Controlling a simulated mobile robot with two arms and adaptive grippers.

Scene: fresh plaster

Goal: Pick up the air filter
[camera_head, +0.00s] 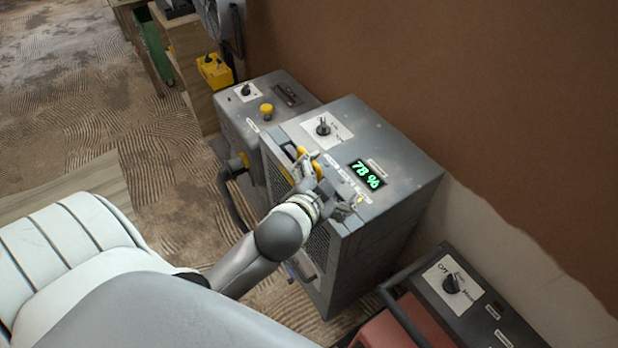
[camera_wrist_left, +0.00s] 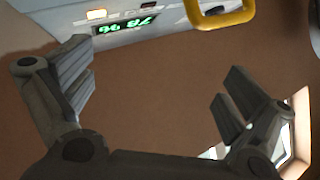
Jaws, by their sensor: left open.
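A yellow handle (camera_head: 317,169), which looks like the air filter's, shows at the top front edge of the grey machine (camera_head: 395,148) with the green "78 %" display. The filter's body is not visible, and my gripper partly covers the handle. In the left wrist view the yellow handle (camera_wrist_left: 222,17) crosses the top right edge, beyond my fingers. My left gripper (camera_head: 332,182) is over the front of the machine's top, close beside the handle. In the left wrist view its fingers (camera_wrist_left: 158,88) are spread wide with nothing between them. My right gripper is not in view.
A second grey machine (camera_head: 262,108) with a yellow button stands behind, close against the first. A red and black unit (camera_head: 470,300) with a dial stands at lower right. The brown wall (camera_head: 420,60) is close behind the machines. Bare floor (camera_head: 75,90) lies at left.

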